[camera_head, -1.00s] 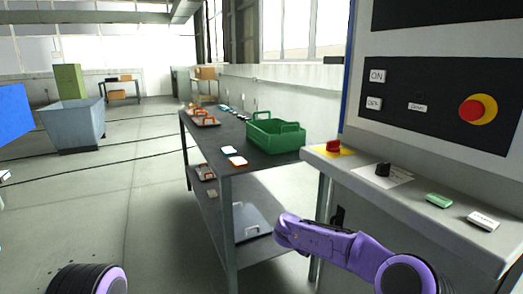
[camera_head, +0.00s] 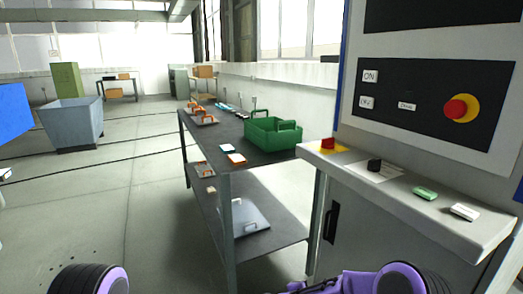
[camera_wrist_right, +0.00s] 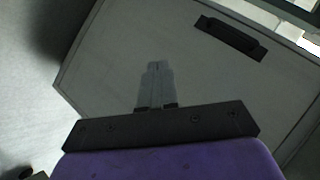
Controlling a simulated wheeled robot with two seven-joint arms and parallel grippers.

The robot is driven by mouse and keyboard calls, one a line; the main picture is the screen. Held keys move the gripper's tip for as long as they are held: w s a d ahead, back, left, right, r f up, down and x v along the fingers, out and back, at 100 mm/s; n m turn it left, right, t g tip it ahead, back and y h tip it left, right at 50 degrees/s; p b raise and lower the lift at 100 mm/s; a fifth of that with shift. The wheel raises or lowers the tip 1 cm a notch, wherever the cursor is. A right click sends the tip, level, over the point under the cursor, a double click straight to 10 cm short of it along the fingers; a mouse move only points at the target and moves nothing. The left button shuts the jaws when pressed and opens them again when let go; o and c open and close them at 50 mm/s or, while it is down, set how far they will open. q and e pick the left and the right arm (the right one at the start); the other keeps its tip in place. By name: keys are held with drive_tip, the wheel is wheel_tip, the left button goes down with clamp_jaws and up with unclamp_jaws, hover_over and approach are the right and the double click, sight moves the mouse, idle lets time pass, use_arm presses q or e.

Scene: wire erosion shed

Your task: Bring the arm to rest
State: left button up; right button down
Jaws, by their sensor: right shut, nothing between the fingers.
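My right arm shows in the head view only as purple and black links low at the bottom edge, and its gripper is out of that view. In the right wrist view my right gripper (camera_wrist_right: 157,68) has its two grey fingers together, with nothing between them. It faces the grey cabinet front (camera_wrist_right: 110,60) below the machine's control panel, and I cannot tell the distance. My left gripper is not in view; only a dark and purple part of my left arm shows at the bottom left of the head view.
The control desk (camera_head: 400,190) with a red knob (camera_head: 328,143) and buttons is at the right. A dark two-level table (camera_head: 215,150) holds a green crate (camera_head: 273,139) and small parts. A grey bin (camera_head: 73,124) stands far left. The floor (camera_head: 120,210) between is clear.

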drive_tip(key=s+d+f+n+g+y+p, duration=0.1)
drive_tip(key=s+d+f+n, duration=0.15)
drive_tip(key=s, duration=0.65)
drive_tip(key=s+d+f+n+g+y+p, duration=0.1)
drive_tip(key=s+d+f+n, duration=0.2)
drive_tip(key=s, duration=0.5)
drive_tip(key=s+d+f+n+y+p, duration=0.15)
drive_tip(key=s+n, duration=0.25)
drive_tip(key=s, duration=0.5)
drive_tip(key=s+d+r+n+g+p, duration=0.1)
drive_tip(key=s+d, duration=0.3)
drive_tip(key=s, duration=0.4)
drive_tip(key=s+d+r+n+g+p, duration=0.1)
drive_tip(key=s+d+r+g+p, duration=0.1)
drive_tip(key=s, duration=0.6)
drive_tip(key=d+r+g, duration=0.1)
drive_tip(key=d, duration=0.1)
drive_tip(key=shift+s+d+r, duration=0.15)
drive_tip(key=shift+d+r, duration=0.05)
drive_tip(key=shift+d, duration=0.1)
drive_tip(key=shift+h, duration=0.25)
